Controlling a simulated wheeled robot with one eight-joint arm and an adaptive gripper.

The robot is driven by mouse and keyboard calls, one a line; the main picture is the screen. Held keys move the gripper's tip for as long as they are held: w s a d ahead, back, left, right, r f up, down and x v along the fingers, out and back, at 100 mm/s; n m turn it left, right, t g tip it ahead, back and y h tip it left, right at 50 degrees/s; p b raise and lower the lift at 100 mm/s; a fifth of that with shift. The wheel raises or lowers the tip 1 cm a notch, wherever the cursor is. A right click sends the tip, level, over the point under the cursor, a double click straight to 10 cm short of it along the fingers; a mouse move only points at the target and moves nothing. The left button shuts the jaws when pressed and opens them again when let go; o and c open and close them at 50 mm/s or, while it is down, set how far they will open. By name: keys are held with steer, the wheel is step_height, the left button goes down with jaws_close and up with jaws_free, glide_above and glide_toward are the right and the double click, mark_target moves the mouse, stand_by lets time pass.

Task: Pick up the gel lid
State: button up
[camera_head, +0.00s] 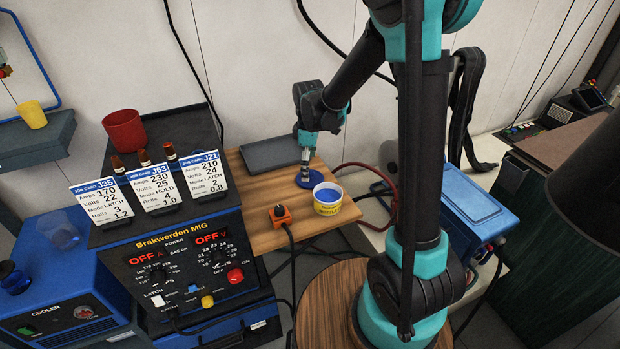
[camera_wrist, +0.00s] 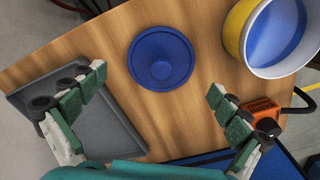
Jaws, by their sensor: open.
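The gel lid (camera_head: 314,180) is a round blue disc lying flat on the wooden side table. In the wrist view the lid (camera_wrist: 161,58) shows a raised round knob in its middle, facing up. My gripper (camera_head: 305,168) points down over the lid in the head view and hides part of it. In the wrist view my gripper (camera_wrist: 157,82) has its fingers wide apart, with nothing between them. The lid lies a little beyond the fingertips there. The gel tub (camera_head: 327,203), yellow and white with blue gel inside, stands open right beside the lid; it also shows in the wrist view (camera_wrist: 238,30).
A shallow grey tray (camera_head: 278,152) lies behind the lid on the wooden table (camera_head: 250,238). An orange clamp with a black cable (camera_head: 280,215) sits at the table's front edge. The welding machine (camera_head: 190,262) with job cards stands at left. A red hose passes right of the table.

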steer(key=shift+a+f, duration=0.1)
steer(key=shift+f, duration=1.4)
steer(key=c, duration=1.2)
